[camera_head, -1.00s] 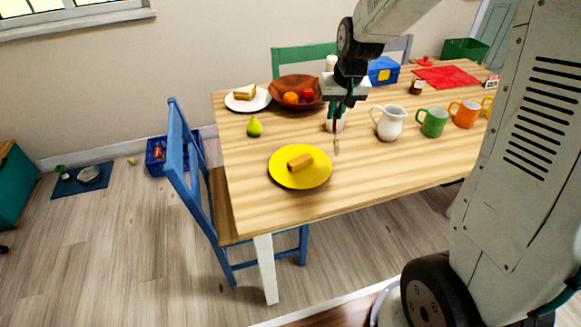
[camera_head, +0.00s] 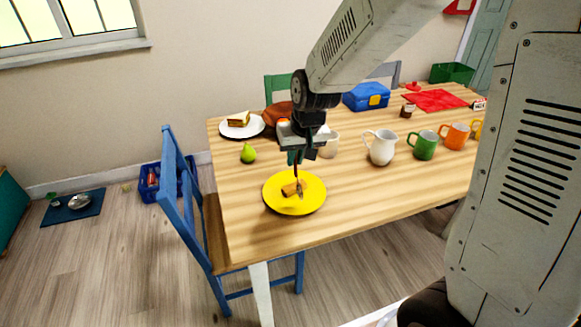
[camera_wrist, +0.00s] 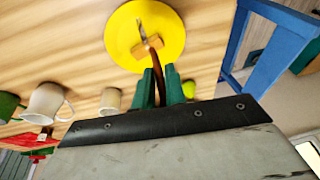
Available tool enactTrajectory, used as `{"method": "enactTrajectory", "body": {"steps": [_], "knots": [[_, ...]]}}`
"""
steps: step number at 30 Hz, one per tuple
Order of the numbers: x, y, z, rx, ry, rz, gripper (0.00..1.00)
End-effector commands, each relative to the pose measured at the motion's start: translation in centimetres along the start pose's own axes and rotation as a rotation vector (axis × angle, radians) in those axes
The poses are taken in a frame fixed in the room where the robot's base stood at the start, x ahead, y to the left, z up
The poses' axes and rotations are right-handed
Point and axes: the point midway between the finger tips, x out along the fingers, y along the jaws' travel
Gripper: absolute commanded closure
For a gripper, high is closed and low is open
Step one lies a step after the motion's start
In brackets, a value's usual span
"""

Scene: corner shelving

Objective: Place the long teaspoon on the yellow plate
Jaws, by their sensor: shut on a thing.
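The yellow plate (camera_head: 278,204) lies near the front left of the table, with a small brown block-shaped piece of food (camera_head: 288,190) on it. My gripper (camera_head: 298,160) is above the plate, pointing down and shut on the long teaspoon (camera_head: 297,175). The teaspoon has a dark reddish handle and a metal end. It hangs about upright over the plate, its lower end beside the food. In the wrist view the teaspoon (camera_wrist: 154,57) runs from between the green fingers (camera_wrist: 156,85) toward the plate (camera_wrist: 123,42). I cannot tell whether its tip touches the plate.
A brown bowl (camera_head: 272,117) is partly hidden behind my gripper. A white jug (camera_head: 381,148) and mugs (camera_head: 425,146) stand to the right. A blue chair (camera_head: 190,215) is at the left edge.

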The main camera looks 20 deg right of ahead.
Motion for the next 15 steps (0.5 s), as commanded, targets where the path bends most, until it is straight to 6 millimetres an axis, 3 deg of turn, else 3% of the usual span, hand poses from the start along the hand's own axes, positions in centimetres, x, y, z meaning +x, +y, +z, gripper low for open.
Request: {"method": "enactTrajectory", "body": {"steps": [4, 15], "knots": [[0.5, -1.1, -0.7, 0.001, 0.000, 0.000, 1.00], [3.9, -0.8, 0.2, 0.002, -0.001, 0.000, 1.00]]}}
